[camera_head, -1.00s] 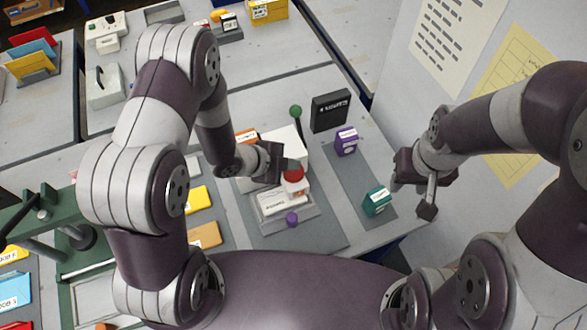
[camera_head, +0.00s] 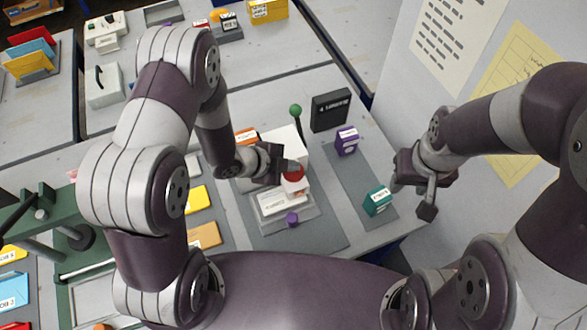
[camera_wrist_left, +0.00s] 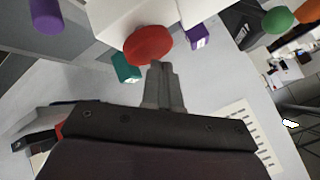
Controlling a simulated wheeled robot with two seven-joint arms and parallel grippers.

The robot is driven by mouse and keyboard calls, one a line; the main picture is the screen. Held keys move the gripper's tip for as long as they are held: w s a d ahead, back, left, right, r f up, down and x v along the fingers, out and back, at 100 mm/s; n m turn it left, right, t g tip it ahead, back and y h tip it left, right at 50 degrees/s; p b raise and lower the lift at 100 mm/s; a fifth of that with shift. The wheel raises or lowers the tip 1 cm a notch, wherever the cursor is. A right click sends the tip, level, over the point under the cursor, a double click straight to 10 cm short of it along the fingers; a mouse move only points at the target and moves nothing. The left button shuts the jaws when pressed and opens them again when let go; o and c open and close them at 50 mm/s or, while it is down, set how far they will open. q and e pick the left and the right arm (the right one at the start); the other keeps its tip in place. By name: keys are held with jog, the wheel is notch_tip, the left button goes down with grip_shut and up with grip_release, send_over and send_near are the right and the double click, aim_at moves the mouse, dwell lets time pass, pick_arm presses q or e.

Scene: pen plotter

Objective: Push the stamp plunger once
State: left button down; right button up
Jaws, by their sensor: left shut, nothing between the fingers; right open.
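The stamp machine (camera_head: 284,199) is a white device on a grey mat, with a red round plunger (camera_head: 294,174) on its front. The red plunger (camera_wrist_left: 148,45) also shows in the left wrist view, just beyond the fingertips. My left gripper (camera_head: 290,166) is shut and empty, its tips at the plunger's upper side in the head view. In the left wrist view, the closed fingertips (camera_wrist_left: 157,68) overlap the plunger's lower edge; I cannot tell whether they touch it. My right gripper (camera_head: 427,205) is open and empty, off to the right beside the wall.
A purple knob (camera_head: 292,219) sits in front of the machine, and a green ball on a stem (camera_head: 295,110) stands behind it. A black sign box (camera_head: 330,110), a purple block (camera_head: 346,141) and a teal block (camera_head: 377,201) stand to the right. Yellow blocks (camera_head: 196,199) lie left.

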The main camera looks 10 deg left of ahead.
aim_at(290, 173)
pick_arm(q)
jog(key=shift+f+b, duration=0.85)
jog(key=shift+f, duration=0.15)
dwell(0.8)
jog(key=shift+r, duration=0.15)
jog(key=shift+r+p, duration=1.25)
jog(key=shift+r, duration=0.05)
jog(key=shift+r, duration=0.1)
notch_tip(290, 173, up, 5)
jog(key=p, duration=0.4)
dwell(0.5)
